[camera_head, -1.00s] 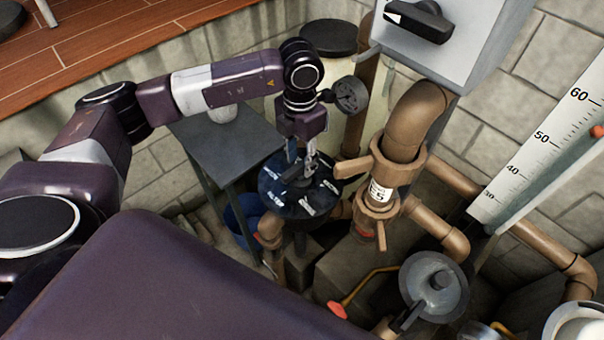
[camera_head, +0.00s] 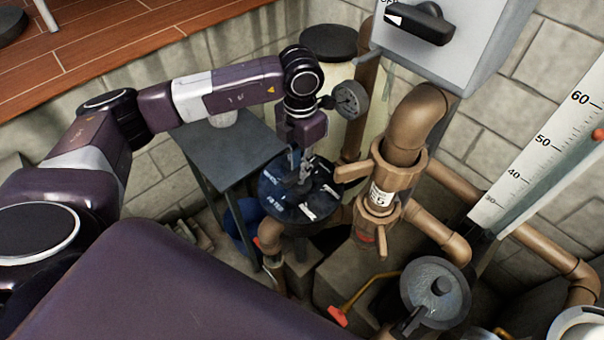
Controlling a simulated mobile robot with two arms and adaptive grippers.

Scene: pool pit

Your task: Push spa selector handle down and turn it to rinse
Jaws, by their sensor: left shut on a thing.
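The spa selector valve has a round dark top plate (camera_head: 322,207) with white labels, too small to read for certain. It sits on brown pipes right of the grey table. My left gripper (camera_head: 301,178) reaches down onto the plate from above and is shut on the selector handle (camera_head: 299,187). The fingers and wrist hide much of the handle, so its exact pointing direction and whether it is pressed down cannot be told. My right gripper is not in view.
A grey table (camera_head: 225,150) stands left of the valve, with a blue bucket (camera_head: 243,218) below. A pressure gauge (camera_head: 350,97) is close behind my wrist. A thick brown pipe (camera_head: 417,122) and a pump lid (camera_head: 435,290) crowd the right. A grey switch box (camera_head: 450,45) hangs above.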

